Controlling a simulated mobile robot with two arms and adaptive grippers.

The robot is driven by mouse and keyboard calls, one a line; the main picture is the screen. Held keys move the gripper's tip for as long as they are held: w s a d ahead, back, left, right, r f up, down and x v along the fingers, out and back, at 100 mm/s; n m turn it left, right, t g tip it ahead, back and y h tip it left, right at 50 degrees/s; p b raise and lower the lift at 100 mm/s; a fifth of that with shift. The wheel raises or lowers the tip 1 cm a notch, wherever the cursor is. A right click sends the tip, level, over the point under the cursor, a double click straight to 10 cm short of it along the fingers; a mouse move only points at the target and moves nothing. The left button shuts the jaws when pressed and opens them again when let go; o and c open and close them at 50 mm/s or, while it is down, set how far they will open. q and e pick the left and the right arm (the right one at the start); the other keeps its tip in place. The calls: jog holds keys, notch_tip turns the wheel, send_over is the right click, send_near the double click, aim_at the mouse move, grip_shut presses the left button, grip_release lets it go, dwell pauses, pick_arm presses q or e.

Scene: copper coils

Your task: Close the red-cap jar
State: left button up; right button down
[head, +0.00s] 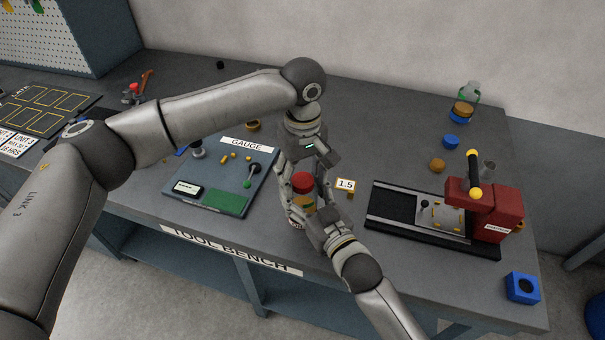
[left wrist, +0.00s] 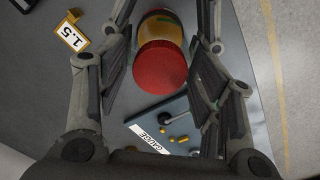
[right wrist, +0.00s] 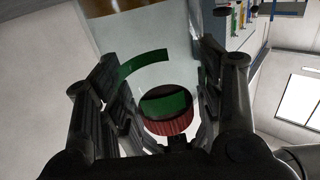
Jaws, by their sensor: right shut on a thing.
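The red-cap jar is clear, with yellowish contents (head: 304,203). Its red cap (head: 302,182) is at the top of the jar; whether it is fully seated I cannot tell. My right gripper (head: 311,212) is shut on the jar body from the front right. My left gripper (head: 300,177) is above and behind, its fingers spread around the cap. In the left wrist view the red cap (left wrist: 160,68) lies between the open fingers with gaps at both sides. In the right wrist view a ribbed red edge (right wrist: 171,125) shows between the fingers.
The gauge board (head: 222,182) lies left of the jar and a "1.5" tag (head: 345,184) stands right. A red press (head: 490,208) on a black base is farther right. A blue block (head: 522,288) is at the front right corner. A green-topped jar (head: 469,90) stands at the back.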

pick_arm(q)
jog(key=shift+r, duration=2.25)
jog(key=o, duration=0.6)
jog(key=shift+c, duration=0.2)
jog(key=shift+r, duration=0.1)
notch_tip(320, 180, up, 12)
